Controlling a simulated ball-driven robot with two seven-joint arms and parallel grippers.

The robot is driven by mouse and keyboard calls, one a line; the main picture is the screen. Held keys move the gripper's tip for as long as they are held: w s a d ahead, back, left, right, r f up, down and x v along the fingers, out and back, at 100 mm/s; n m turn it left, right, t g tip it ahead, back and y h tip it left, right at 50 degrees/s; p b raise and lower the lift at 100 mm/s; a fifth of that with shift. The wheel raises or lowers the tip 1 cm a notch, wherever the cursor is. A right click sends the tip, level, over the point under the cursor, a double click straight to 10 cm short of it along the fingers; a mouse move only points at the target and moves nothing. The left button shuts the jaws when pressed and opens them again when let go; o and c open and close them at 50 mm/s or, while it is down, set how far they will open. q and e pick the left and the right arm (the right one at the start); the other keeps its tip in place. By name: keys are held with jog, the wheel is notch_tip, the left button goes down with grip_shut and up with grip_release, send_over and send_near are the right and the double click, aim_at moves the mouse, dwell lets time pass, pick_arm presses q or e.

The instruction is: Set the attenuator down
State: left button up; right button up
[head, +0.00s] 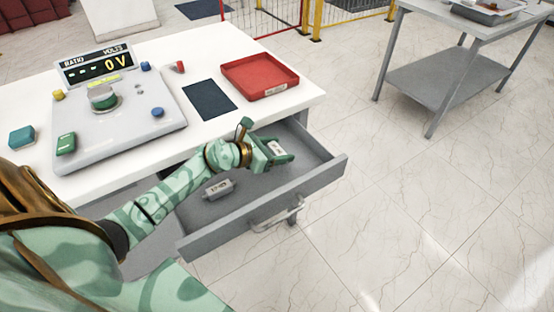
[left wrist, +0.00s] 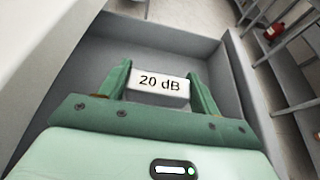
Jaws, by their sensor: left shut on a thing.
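My left gripper (head: 275,151) is shut on a pale block, the attenuator (head: 275,147). It holds it over the open grey drawer (head: 318,187), toward the drawer's far right part. In the left wrist view the attenuator (left wrist: 158,87) sits between the two green fingers, and its label reads "20 dB". The drawer floor and walls (left wrist: 150,34) show behind it. I cannot tell whether the attenuator touches the drawer floor. A second small grey labelled part (head: 218,189) lies in the drawer, left of the gripper. My right gripper is not in view.
The white table (head: 190,50) carries a grey device (head: 130,118) with a display reading 0 V, a dark mat (head: 209,101) and an empty red tray (head: 260,75). A grey cart (head: 445,75) stands at the upper right. The floor between is clear.

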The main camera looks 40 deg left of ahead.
pick_arm(q)
jog(key=shift+s+f+b, duration=0.2)
jog(key=shift+f+b, duration=0.7)
jog(key=shift+f, duration=0.85)
jog(key=shift+f, duration=0.15)
jog(key=o, duration=1)
jog(key=shift+r, duration=0.2)
jog(key=shift+s+a+r, duration=0.15)
jog(key=shift+s, duration=0.15)
jog(key=p+v, duration=0.2)
jog(key=v, duration=0.9)
jog(key=shift+s+p, duration=0.1)
jog(key=shift+p, duration=0.25)
